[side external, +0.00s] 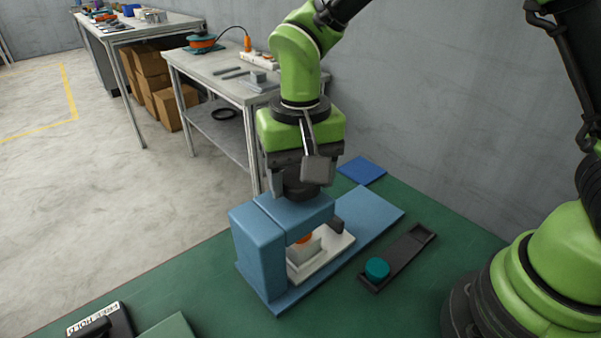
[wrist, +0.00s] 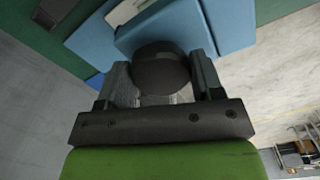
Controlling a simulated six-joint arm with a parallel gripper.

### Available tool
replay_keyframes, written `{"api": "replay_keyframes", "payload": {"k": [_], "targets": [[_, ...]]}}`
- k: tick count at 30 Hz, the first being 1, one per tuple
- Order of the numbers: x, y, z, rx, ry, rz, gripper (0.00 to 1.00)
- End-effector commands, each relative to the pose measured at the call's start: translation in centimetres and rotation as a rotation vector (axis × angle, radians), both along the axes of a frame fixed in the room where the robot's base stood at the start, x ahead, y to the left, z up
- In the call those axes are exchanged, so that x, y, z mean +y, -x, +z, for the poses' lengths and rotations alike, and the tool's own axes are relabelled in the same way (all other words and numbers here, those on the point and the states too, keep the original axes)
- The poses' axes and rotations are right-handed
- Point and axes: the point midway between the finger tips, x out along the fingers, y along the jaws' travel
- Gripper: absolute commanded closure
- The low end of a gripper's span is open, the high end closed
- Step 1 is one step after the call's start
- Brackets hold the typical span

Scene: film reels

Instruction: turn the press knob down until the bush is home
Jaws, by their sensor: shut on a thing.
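The blue press (side external: 258,250) stands on a blue base plate on the green bench. Its dark round press knob (wrist: 160,72) sits on top of the press arm. My gripper (side external: 299,184) points down over the press and is shut on the knob, one finger on each side; it also shows in the wrist view (wrist: 160,66). Below the press arm an orange part (side external: 304,239), perhaps the bush, shows above a pale block (side external: 305,252) in a cream holder (side external: 333,256). How deep the bush sits cannot be told.
A dark tray (side external: 403,255) with a teal round piece (side external: 377,268) lies right of the press. A blue pad (side external: 361,171) lies behind. A dark object with a white label (side external: 93,320) is at front left.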

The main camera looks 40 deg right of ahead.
Motion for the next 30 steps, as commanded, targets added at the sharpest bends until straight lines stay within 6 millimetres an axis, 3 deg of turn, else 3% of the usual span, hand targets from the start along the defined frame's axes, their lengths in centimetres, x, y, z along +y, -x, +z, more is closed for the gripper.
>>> {"api": "replay_keyframes", "payload": {"k": [12,13,16,25,30], "targets": [[0.0,0.0,0.1,-0.003,-0.001,-0.009,0.63],[0.0,0.0,0.1,-0.003,-0.001,-0.009,0.37],[0.0,0.0,0.1,-0.002,-0.001,-0.008,0.14],[0.0,0.0,0.2,-0.001,-0.001,-0.007,0.14],[0.0,-0.1,2.2,-0.006,-0.003,-0.008,0.14]]}}
